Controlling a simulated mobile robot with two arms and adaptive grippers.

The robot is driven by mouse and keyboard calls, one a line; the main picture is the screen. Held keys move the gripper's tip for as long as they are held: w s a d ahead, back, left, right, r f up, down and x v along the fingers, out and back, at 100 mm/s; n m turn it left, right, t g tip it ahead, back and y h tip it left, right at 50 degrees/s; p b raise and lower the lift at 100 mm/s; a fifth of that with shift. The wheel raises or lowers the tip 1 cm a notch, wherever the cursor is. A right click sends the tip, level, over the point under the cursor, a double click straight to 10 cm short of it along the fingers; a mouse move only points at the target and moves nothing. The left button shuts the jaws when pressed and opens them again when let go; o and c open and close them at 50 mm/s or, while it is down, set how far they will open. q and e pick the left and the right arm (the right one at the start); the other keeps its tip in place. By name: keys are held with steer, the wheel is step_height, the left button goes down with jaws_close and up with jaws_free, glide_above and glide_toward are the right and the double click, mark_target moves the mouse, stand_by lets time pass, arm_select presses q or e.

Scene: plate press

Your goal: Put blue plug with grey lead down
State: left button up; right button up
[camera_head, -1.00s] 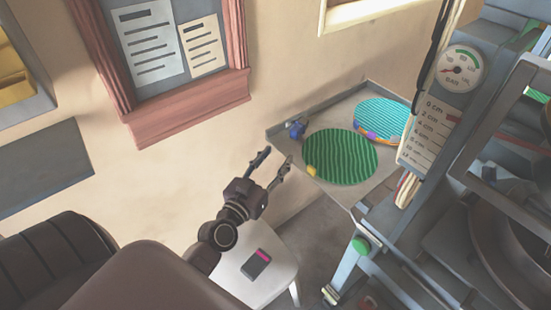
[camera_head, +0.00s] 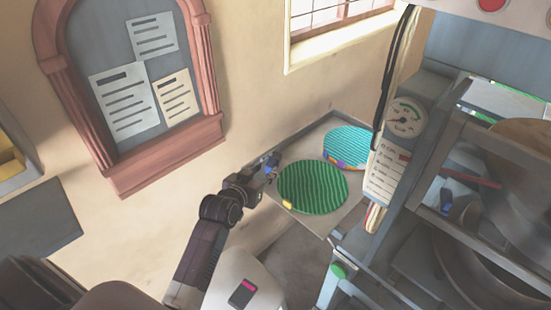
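The blue plug (camera_head: 270,169) shows as a small blue patch at the left corner of the grey shelf (camera_head: 318,222). My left gripper (camera_head: 270,165) is right at it, with its fingers around or beside the plug. The fingers overlap the plug, so I cannot tell whether they are open or closed on it, or whether it rests on the shelf. I cannot make out the grey lead. My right gripper is not in view.
A round green ribbed plate (camera_head: 312,188) and a turquoise ribbed plate (camera_head: 349,146) lie on the shelf close to the gripper. The press frame with a dial gauge (camera_head: 404,117) stands at right. A white stool (camera_head: 236,284) holds a dark device (camera_head: 242,293).

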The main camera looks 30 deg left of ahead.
mark_target(273, 162)
arm_select(q)
steer(key=shift+w+f, duration=0.1)
steer(key=shift+w, duration=0.55)
steer(key=shift+p+x, duration=0.35)
steer(key=shift+x, duration=1.7)
steer(key=shift+c, duration=0.2)
jaws_close()
